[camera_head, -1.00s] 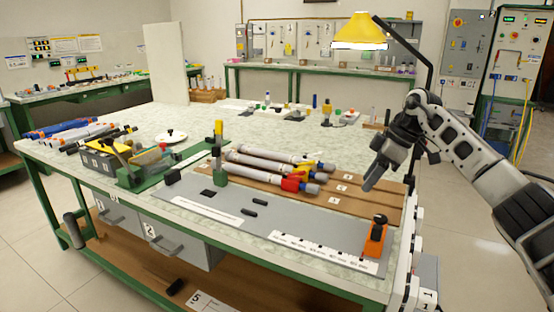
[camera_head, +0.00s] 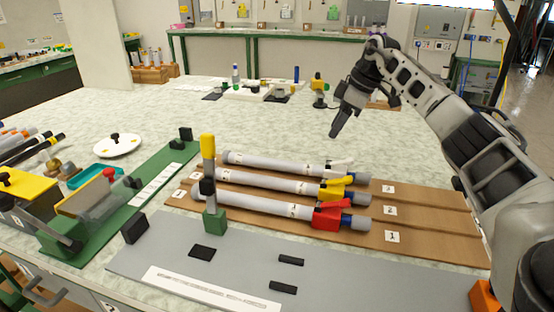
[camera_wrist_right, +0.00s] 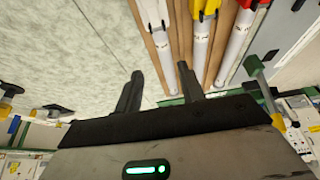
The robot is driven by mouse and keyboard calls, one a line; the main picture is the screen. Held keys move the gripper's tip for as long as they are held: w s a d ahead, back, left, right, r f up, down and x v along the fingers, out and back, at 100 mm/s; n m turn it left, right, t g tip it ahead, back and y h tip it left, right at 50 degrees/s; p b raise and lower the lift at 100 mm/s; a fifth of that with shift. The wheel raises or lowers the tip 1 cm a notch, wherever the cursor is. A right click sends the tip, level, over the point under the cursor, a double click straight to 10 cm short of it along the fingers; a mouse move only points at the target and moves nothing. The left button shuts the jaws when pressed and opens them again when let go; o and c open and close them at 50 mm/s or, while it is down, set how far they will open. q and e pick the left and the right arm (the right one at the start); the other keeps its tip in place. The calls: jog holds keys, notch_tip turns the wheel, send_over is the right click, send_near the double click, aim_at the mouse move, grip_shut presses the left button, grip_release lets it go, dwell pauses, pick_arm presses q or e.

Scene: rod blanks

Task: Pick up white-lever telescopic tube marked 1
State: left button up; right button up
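The white-lever tube (camera_head: 275,164) is a grey telescopic tube lying at the back of three on a brown wooden rack (camera_head: 440,228). Its white lever (camera_head: 340,166) is at the right end, beside the board label 3; any mark on the tube itself is too small to read. It also shows in the right wrist view (camera_wrist_right: 157,38). My right gripper (camera_head: 338,128) is above the table behind the tubes, apart from them. Its two fingers (camera_wrist_right: 160,72) are spread with nothing between them. My left gripper is not in view.
A yellow-lever tube (camera_head: 270,183) lies by label 2 and a red-lever tube (camera_head: 255,205) by label 1. A green post with a yellow top (camera_head: 214,220) stands at the tubes' left. A grey mat (camera_head: 170,260) lies in front.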

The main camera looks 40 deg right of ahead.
jog(key=b, duration=0.1)
send_over(314, 166)
jog(key=s+d, duration=0.2)
jog(key=f, duration=0.7)
jog(key=shift+w+a+f, duration=0.1)
jog(key=shift+a+f, duration=0.15)
jog(key=shift+f, duration=0.15)
jog(key=shift+b+x, duration=0.45)
jog(key=shift+x, duration=2.6)
jog(key=shift+d+r, duration=0.1)
jog(key=c, duration=0.5)
